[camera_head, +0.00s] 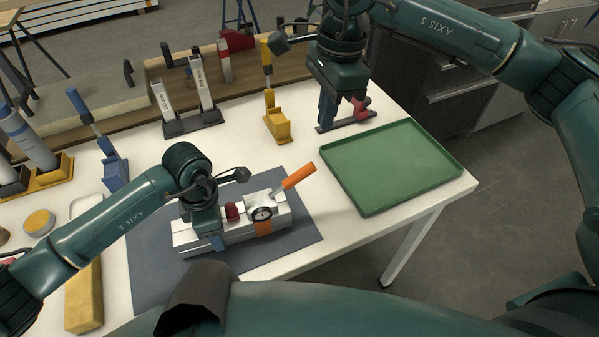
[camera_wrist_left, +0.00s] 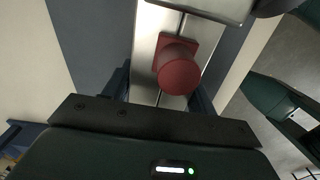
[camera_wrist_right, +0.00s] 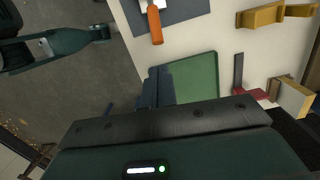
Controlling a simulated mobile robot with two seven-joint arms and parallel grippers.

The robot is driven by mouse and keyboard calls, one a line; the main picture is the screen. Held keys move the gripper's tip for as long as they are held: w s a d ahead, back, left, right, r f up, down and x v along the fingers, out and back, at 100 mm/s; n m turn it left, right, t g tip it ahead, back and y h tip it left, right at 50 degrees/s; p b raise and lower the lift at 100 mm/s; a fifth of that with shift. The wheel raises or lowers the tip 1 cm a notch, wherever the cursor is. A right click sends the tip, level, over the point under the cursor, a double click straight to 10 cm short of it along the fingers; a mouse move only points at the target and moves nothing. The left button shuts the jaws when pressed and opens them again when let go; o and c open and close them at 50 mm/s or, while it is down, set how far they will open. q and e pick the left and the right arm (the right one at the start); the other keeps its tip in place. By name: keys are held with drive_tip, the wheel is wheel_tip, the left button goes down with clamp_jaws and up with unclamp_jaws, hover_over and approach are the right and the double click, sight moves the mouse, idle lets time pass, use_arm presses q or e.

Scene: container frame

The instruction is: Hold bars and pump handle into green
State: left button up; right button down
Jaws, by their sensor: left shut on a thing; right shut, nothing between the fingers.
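The pale metal bars (camera_head: 272,228) lie on a dark grey mat at the front of the table. A round gauge (camera_head: 262,213), a red knob (camera_head: 232,211) and an orange pump handle (camera_head: 299,176) sit on them. The handle slants up to the right. The gauge's needle is too small to read. My left gripper (camera_head: 211,238) is shut across the bars; in the left wrist view its blue fingers flank them beside the red knob (camera_wrist_left: 178,72). My right gripper (camera_head: 327,110) is shut and empty behind the green tray, apart from the orange handle (camera_wrist_right: 155,25).
The green tray (camera_head: 390,165) is empty at the table's right. A yellow tool stand (camera_head: 277,125) and a red piece (camera_head: 361,108) stand behind it. Blue and grey tools line the back and left. A yellow-topped block (camera_head: 84,295) lies left of the mat (camera_head: 150,265).

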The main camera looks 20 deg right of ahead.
sight(313, 162)
drive_tip(key=shift+y, duration=0.8)
drive_tip(key=shift+s+a+f, duration=0.1)
drive_tip(key=shift+a+f, duration=0.45)
drive_tip(key=shift+f, duration=0.35)
drive_tip(key=shift+s+a+f, duration=0.1)
drive_tip(key=shift+a+f, duration=0.4)
drive_tip(key=shift+f, duration=0.4)
